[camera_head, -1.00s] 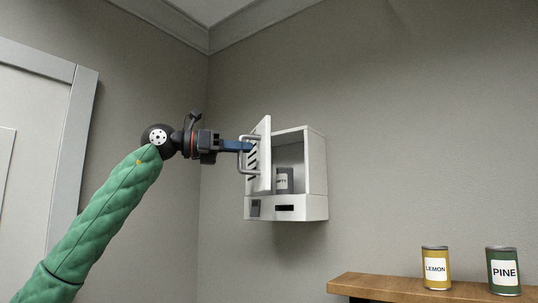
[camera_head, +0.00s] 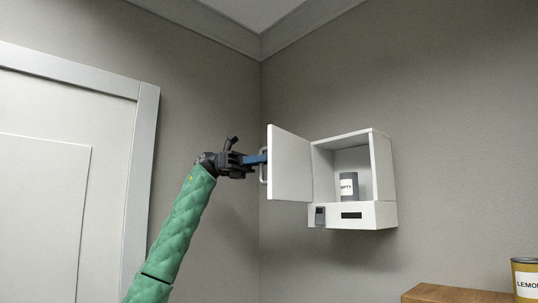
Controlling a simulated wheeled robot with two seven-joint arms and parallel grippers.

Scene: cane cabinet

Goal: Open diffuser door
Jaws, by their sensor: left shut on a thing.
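The white diffuser box (camera_head: 384,165) is fixed to the wall right of the middle. Its door (camera_head: 289,166) stands swung wide open to the left, with its plain inner face towards me. A grey can (camera_head: 348,188) with a white label, partly readable as "MPTY", stands upright inside. My left gripper (camera_head: 262,159) is shut on the door handle (camera_head: 263,172) at the door's left edge; the fingertips are partly hidden behind the door. My right gripper is not in view.
A wooden shelf (camera_head: 450,294) is at the bottom right, with a yellow LEMON can (camera_head: 525,278) cut off by the picture edge. A white panelled door (camera_head: 60,180) and its frame fill the left. The wall below the box is clear.

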